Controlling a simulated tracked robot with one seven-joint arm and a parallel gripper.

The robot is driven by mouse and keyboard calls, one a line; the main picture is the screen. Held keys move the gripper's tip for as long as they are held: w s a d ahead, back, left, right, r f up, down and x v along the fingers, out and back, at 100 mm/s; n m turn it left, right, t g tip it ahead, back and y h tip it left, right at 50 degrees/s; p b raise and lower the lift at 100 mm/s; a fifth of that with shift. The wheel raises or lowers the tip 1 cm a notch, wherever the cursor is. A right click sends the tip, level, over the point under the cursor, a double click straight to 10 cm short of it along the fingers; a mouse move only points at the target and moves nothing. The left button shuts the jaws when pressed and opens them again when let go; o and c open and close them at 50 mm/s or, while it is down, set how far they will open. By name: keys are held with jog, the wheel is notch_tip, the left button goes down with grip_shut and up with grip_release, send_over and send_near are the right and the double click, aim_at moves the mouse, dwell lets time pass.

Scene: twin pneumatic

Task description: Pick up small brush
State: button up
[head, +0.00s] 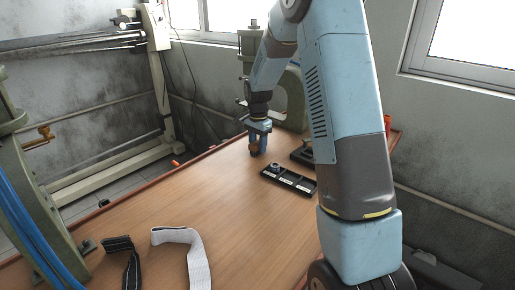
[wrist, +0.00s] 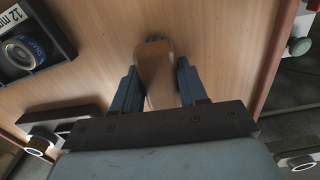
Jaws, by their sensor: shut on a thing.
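My gripper (head: 257,150) is low over the far part of the wooden table in the head view. In the wrist view my gripper (wrist: 157,88) has its two blue-grey fingers on either side of a brown wooden piece (wrist: 154,70), which looks like the small brush's handle. The gripper is shut on it. In the head view a small brown bit of the brush (head: 254,145) shows between the fingers. The bristles are not clearly visible. I cannot tell whether the brush touches the table.
A black tray (head: 301,188) with labelled slots and a round part lies right of my gripper. It shows at upper left in the wrist view (wrist: 62,48). A green press (head: 290,98) stands behind. White (head: 196,258) and black (head: 122,255) straps lie at the front left. The middle table is clear.

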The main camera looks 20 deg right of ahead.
aim_at(258, 142)
jog(key=shift+r, duration=0.1)
jog(key=shift+r, duration=0.25)
notch_tip(258, 142, up, 2)
jog(key=shift+r, duration=0.25)
jog(key=s+a+r, duration=0.2)
jog(key=s+r, duration=0.7)
jog(key=s, duration=0.4)
jog(key=shift+s+a+r, duration=0.3)
jog(key=shift+s+r, duration=0.1)
jog(key=o, duration=0.6)
jog(key=shift+c, duration=0.2)
jog(key=c, duration=0.4)
